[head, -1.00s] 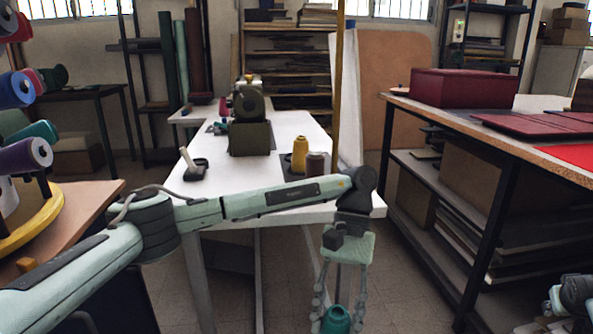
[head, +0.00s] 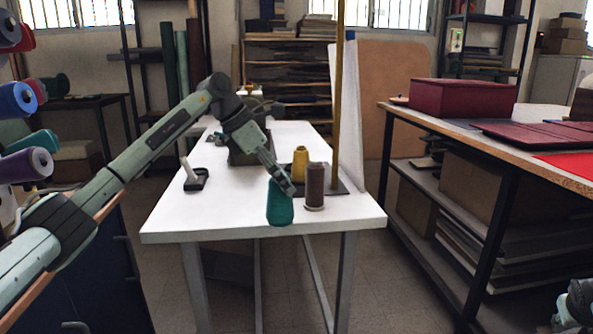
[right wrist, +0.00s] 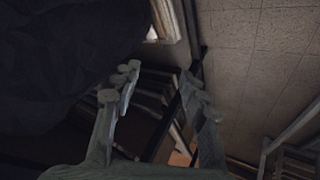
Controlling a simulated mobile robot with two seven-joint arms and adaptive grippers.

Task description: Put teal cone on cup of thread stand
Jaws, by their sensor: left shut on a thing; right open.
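The teal cone (head: 280,206) is in the head view, nearly upright, at the near part of the white table. My left gripper (head: 284,184) comes from behind and above it and is shut on its upper part. Whether the cone's bottom touches the table I cannot tell. The thread stand has a dark base (head: 350,186) and a tall tan pole (head: 338,100). A yellow cone (head: 300,160) and a brown cone (head: 315,186) stand there, just right of the teal cone. I cannot make out an empty cup. My right gripper (right wrist: 160,85) is open and empty, away from the table.
The white table (head: 215,215) is bare at its front left. A small dark holder with a pale upright (head: 195,179) stands on its left. A machine (head: 249,150) stands behind my left forearm. A workbench with a dark red box (head: 465,97) is at the right.

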